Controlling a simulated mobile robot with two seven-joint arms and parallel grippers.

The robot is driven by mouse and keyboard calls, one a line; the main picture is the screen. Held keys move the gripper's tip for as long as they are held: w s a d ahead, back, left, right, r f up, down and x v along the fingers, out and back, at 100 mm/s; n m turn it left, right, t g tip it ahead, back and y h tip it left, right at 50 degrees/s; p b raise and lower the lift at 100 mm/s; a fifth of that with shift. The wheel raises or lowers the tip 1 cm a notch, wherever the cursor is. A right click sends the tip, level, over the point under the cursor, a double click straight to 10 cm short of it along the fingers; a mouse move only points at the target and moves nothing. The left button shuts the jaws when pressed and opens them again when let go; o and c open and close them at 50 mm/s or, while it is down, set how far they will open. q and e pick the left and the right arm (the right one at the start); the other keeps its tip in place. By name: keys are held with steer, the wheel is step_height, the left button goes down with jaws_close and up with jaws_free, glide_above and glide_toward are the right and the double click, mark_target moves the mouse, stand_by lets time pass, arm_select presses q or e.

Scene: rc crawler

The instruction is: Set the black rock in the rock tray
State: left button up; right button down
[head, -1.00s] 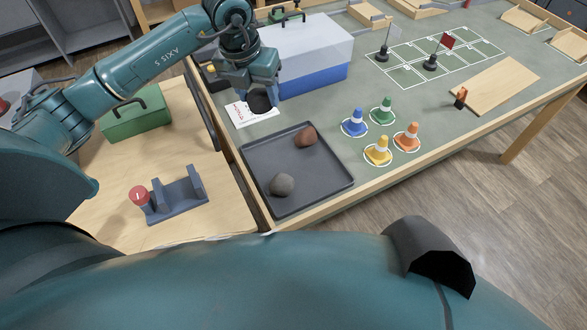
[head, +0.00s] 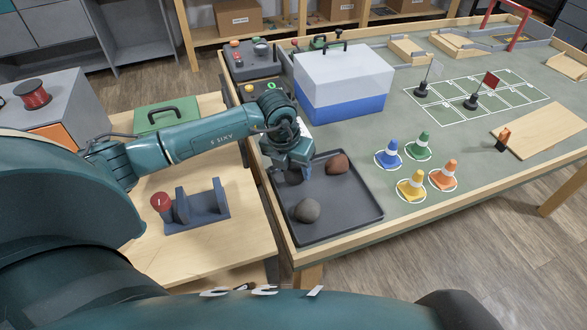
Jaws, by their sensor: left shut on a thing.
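My left gripper (head: 287,166) reaches down over the back left corner of the dark rock tray (head: 352,222) in the head view. It is shut on the black rock (head: 294,177), which is partly hidden under the fingers. The black rock is over the tray's back left part, low down; I cannot tell whether it touches the tray floor. A reddish-brown rock (head: 337,164) lies in the tray's back right, and a grey rock (head: 307,210) lies in its front left. My right gripper is not in view.
A white and blue box (head: 342,85) stands behind the tray. Blue, green, yellow (head: 411,186) and orange cones stand to its right. A side bench on the left holds a green case (head: 166,115) and a grey stand (head: 197,208). The tray's front right is bare.

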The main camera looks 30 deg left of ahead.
arm_select(q)
steer(key=shift+f, duration=0.4)
steer(key=o, duration=0.7)
steer(key=shift+f, duration=0.2)
steer(key=shift+c, duration=0.2)
steer(key=o, duration=0.5)
steer(key=shift+c, duration=0.2)
steer(key=shift+r, duration=0.15)
steer(key=shift+r, duration=0.2)
steer(key=v, duration=1.1)
steer(key=shift+s+r, duration=0.15)
steer(key=shift+r, duration=0.2)
